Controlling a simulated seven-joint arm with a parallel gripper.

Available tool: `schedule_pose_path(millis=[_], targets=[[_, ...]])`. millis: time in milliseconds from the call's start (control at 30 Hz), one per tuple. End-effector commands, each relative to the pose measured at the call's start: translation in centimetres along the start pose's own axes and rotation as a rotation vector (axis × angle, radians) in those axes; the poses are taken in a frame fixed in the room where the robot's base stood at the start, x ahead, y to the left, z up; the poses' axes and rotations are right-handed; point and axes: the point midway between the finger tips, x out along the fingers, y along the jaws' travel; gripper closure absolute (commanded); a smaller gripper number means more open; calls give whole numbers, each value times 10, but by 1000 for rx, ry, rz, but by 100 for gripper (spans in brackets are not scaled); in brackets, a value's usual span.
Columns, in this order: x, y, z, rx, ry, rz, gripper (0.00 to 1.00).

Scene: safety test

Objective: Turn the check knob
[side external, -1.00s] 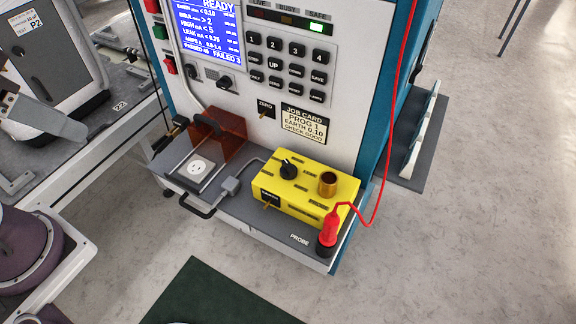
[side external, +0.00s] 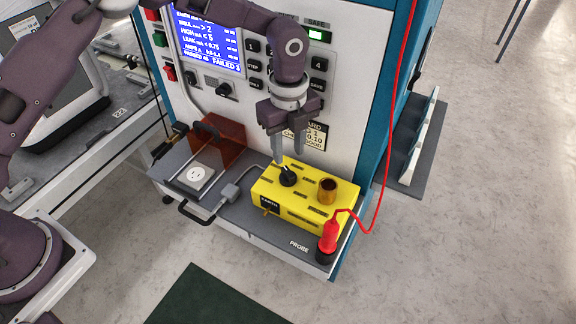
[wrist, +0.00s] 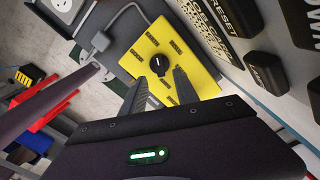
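The check knob is a round black knob (side external: 288,177) on top of a yellow box (side external: 315,186) on the grey shelf of the test bench. My gripper (side external: 289,158) is above the knob, pointing down, with its two fingers apart and nothing between them. In the wrist view the knob (wrist: 161,72) shows just past the fingertips (wrist: 160,78), roughly between them. I cannot tell whether a finger touches the knob.
A brass post (side external: 327,190) stands on the box, right of the knob. A red probe (side external: 329,235) with a red cable stands at the shelf's right end. Left are a socket (side external: 201,174), an orange guard (side external: 222,142) and a handle (side external: 197,210). The bench panel rises close behind.

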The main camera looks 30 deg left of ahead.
Motion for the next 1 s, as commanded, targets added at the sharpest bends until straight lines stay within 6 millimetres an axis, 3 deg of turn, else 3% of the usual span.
schedule_pose_path(millis=[300, 633, 800, 1000], targets=[[56, 1, 0, -4, 0, 1, 64], [63, 1, 1, -5, -1, 0, 64], [63, 1, 1, -6, -1, 0, 97], [63, 0, 1, -6, -1, -1, 100]])
